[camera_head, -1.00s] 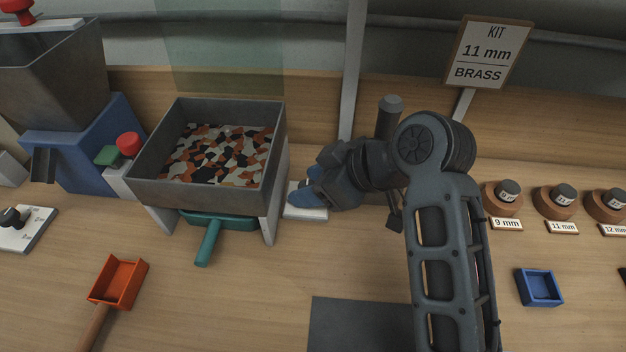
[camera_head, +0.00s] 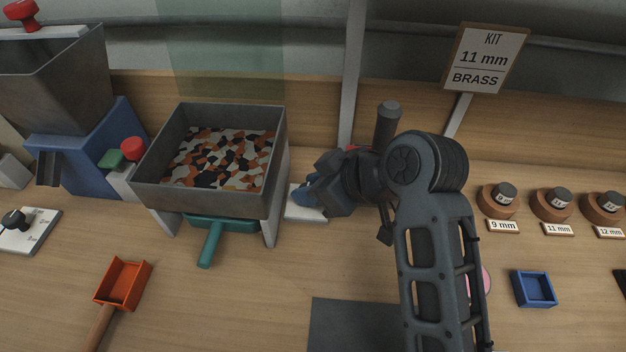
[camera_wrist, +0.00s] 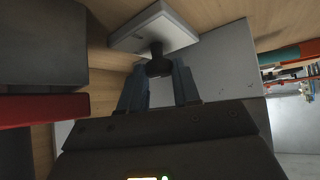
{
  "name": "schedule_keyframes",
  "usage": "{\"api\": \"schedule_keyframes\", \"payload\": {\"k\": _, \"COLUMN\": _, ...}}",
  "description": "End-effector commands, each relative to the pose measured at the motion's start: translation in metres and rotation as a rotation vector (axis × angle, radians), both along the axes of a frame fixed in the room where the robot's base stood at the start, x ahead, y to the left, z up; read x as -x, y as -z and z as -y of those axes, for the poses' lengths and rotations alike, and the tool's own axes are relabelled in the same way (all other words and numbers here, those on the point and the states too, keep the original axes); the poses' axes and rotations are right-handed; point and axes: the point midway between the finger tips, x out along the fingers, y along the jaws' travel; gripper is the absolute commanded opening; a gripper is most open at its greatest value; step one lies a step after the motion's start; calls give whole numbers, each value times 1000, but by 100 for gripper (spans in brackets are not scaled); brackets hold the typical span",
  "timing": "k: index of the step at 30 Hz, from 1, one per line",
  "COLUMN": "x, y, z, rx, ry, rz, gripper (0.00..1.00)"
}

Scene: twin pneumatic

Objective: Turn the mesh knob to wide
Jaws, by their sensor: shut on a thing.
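The mesh knob (camera_wrist: 158,64) is a dark knob on a white plate (camera_wrist: 160,30) in the wrist view. My gripper (camera_wrist: 158,82) is shut on the knob, with a blue finger on either side of it. In the head view the white plate (camera_head: 305,204) lies just right of the sieve box (camera_head: 160,197), and my gripper (camera_head: 308,190) reaches over it from the right. The knob is hidden behind my gripper there, and no markings on its plate are readable, so its setting cannot be told.
The sieve box holds mixed chips and has a teal handle (camera_head: 211,245) below. Left are a hopper (camera_head: 60,85) on a blue base, another knob plate (camera_head: 35,232) and an orange scoop (camera_head: 123,284). Right are a blue tray (camera_head: 535,290) and gauge plugs (camera_head: 550,203). A post rises behind my wrist.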

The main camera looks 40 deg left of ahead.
Motion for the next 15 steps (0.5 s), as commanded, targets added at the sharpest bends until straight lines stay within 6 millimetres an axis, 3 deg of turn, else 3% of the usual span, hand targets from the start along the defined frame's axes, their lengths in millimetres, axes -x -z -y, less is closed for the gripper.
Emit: {"api": "schedule_keyframes", "payload": {"k": 15, "x": 7, "y": -5, "z": -1, "rx": 2, "ry": 452, "rz": -1, "gripper": 1}}
